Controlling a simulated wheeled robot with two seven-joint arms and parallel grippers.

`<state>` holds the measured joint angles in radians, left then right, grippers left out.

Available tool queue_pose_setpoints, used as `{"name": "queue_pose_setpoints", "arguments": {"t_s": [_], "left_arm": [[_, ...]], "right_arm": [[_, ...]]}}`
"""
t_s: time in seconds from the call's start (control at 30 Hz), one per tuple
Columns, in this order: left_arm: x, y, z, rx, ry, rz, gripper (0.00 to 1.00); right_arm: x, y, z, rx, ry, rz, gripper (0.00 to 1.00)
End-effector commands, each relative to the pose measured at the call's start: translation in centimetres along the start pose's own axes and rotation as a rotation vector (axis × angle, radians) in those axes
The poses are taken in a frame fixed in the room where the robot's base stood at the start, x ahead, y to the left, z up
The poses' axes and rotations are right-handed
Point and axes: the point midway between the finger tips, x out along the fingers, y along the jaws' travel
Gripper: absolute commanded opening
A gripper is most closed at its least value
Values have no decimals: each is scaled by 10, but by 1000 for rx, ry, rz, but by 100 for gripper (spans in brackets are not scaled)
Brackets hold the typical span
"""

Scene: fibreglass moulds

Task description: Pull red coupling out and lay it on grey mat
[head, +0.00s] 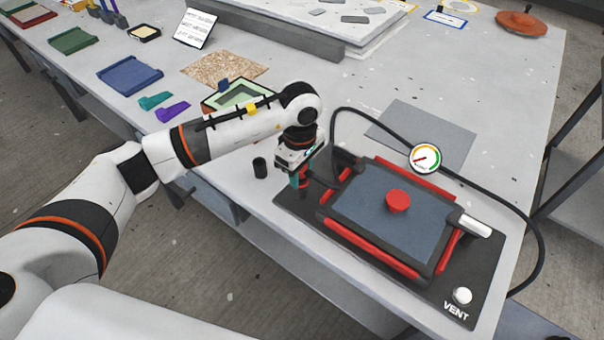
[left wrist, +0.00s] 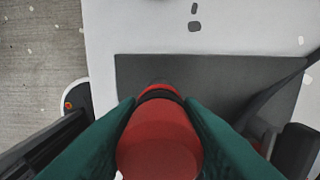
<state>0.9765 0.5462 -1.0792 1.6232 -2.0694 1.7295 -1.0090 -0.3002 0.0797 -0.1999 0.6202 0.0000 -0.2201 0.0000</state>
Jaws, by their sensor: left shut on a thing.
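My left gripper (head: 303,180) is over the left end of the black vacuum fixture's base plate (head: 462,270). In the left wrist view its two green fingers (left wrist: 160,125) are shut on the red coupling (left wrist: 160,135), one on each side. The coupling has a dark band near its far end. In the head view the gripper mostly hides the coupling, so I cannot tell whether it is seated or free. The grey mat (head: 440,128) lies flat and bare on the table behind the fixture. My right gripper is not in view.
The fixture carries a grey panel with a red knob (head: 397,201), red side bars and a gauge (head: 425,158). A black hose (head: 520,220) loops around its back and right. A small black cylinder (head: 259,166) stands left of the gripper.

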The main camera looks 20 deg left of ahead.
Motion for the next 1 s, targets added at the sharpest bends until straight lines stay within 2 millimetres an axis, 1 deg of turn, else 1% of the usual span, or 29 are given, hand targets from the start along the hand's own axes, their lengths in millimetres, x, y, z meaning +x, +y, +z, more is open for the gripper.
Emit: {"name": "queue_pose_setpoints", "arguments": {"t_s": [0.03, 1.0], "left_arm": [[-3, 0, 0, 0, 0, 0, 0], [-41, 0, 0, 0, 0, 1, 0]], "right_arm": [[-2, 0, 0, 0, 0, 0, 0], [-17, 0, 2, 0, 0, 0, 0]]}}
